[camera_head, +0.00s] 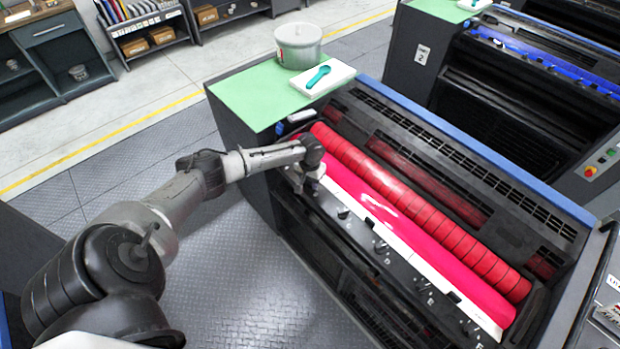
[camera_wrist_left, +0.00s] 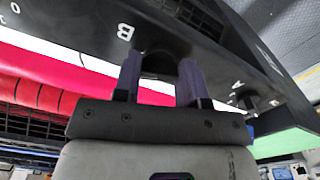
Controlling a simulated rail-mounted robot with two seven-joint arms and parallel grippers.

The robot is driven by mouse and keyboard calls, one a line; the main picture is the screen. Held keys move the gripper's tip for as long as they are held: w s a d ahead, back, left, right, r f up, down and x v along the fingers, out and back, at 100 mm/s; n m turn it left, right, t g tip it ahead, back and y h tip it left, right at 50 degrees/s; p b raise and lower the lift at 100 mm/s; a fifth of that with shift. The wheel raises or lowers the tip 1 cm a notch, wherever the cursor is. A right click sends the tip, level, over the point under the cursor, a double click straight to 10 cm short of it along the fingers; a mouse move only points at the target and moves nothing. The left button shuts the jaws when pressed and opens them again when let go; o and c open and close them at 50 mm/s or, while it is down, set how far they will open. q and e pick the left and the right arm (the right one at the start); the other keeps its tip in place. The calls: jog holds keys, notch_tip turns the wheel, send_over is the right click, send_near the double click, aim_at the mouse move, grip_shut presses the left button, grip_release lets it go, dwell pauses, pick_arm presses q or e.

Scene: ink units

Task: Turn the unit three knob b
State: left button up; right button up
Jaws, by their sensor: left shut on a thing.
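In the left wrist view, knob B (camera_wrist_left: 157,65), a dark round knob under a white letter B, sits between the two fingers of my left gripper (camera_wrist_left: 160,80). The gripper is shut on this knob, and the fingers hide part of its sides. In the head view my left gripper (camera_head: 307,186) is at the upper left end of the knob row on the front of the unit with the magenta ink. The knob it holds is hidden there by the gripper. My right gripper is in neither view.
Knob A (camera_wrist_left: 245,97) is beside the gripper in the wrist view. More knobs (camera_head: 380,247) follow along the strip, below the red roller (camera_head: 420,210). A green top (camera_head: 250,97) carries a lidded can (camera_head: 298,50) and a white pad with a teal tool (camera_head: 318,76).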

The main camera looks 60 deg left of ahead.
pick_arm(q)
jog(key=shift+m, duration=0.4)
jog(key=o, duration=0.9)
jog(key=shift+r, duration=0.3)
notch_tip(320, 180, up, 13)
jog(key=shift+r, duration=0.15)
dwell(0.6)
